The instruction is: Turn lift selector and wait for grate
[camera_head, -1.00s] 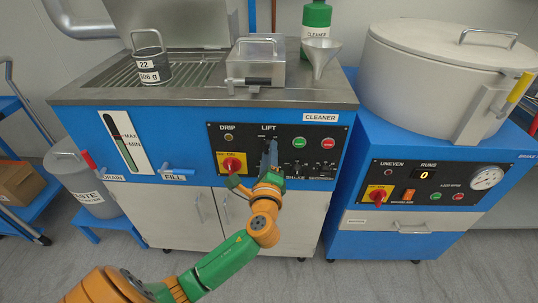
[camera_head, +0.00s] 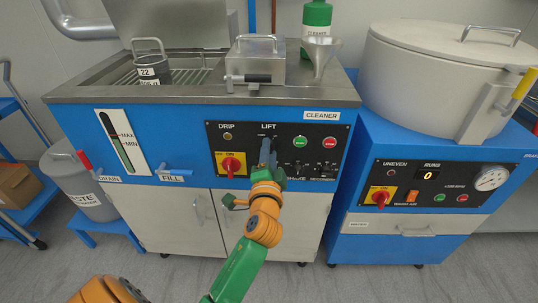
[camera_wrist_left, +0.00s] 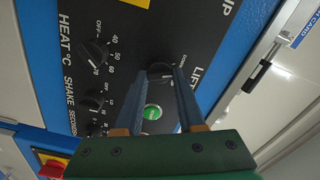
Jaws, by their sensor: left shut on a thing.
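The lift selector (camera_wrist_left: 160,71) is a black knob on the cleaner's dark panel, below the LIFT label. My left gripper (camera_head: 267,148) is shut on it, one finger on each side in the wrist view. In the head view the fingers hide most of the knob. The slatted grate (camera_head: 190,76) sits below the rim inside the open tank of the cleaner (camera_head: 75,96). My right gripper is not in view.
A grey box (camera_head: 257,64) and a funnel (camera_head: 321,53) stand on the cleaner's top, with a green bottle (camera_head: 316,17) behind. The red-yellow switch (camera_head: 231,165) is left of my gripper. A centrifuge-like machine (camera_head: 430,62) stands at right, a waste bin (camera_head: 82,178) at left.

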